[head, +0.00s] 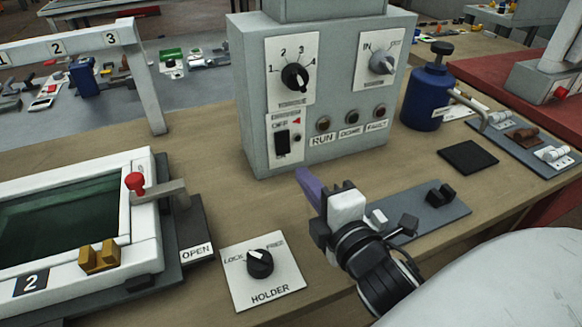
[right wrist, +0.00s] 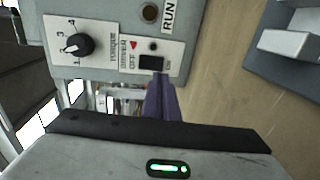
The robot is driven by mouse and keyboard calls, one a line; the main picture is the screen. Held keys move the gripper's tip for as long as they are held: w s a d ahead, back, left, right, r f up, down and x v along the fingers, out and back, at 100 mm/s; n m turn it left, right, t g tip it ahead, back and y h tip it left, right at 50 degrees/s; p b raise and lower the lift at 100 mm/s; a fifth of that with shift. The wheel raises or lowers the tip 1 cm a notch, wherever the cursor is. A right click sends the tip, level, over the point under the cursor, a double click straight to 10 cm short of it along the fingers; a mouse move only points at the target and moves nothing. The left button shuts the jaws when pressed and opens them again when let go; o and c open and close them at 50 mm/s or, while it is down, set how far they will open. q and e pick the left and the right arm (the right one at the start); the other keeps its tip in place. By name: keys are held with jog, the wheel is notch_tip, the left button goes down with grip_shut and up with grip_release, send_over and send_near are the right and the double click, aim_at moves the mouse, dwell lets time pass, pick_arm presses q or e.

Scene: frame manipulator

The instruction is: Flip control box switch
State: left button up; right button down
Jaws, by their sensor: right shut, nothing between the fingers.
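The grey control box (head: 341,120) stands upright on the wooden bench in the head view. Its black rocker switch (head: 283,142) sits on a white plate marked OFF at the lower left of the front; the switch also shows in the right wrist view (right wrist: 151,63). My right gripper (head: 306,182) is shut and empty, with purple fingers. In the head view its tips are below and right of the switch. In the right wrist view the fingers (right wrist: 160,97) point at the switch and overlap its lower edge; I cannot tell whether they touch. My left gripper is not in view.
The box also carries a numbered dial (head: 295,76), an IN dial (head: 382,63) and RUN, DONE and FAULT lamps. A HOLDER knob plate (head: 264,270) lies in front, a white frame (head: 150,225) at left, a blue bottle (head: 425,98) at right.

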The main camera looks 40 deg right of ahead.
aim_at(285, 152)
jog(key=x, duration=0.7)
jog(key=shift+r, duration=0.1)
jog(key=shift+w+d+p, duration=0.1)
jog(key=shift+w+p, duration=0.15)
jog(key=shift+p, duration=0.05)
jog(key=shift+w, duration=0.15)
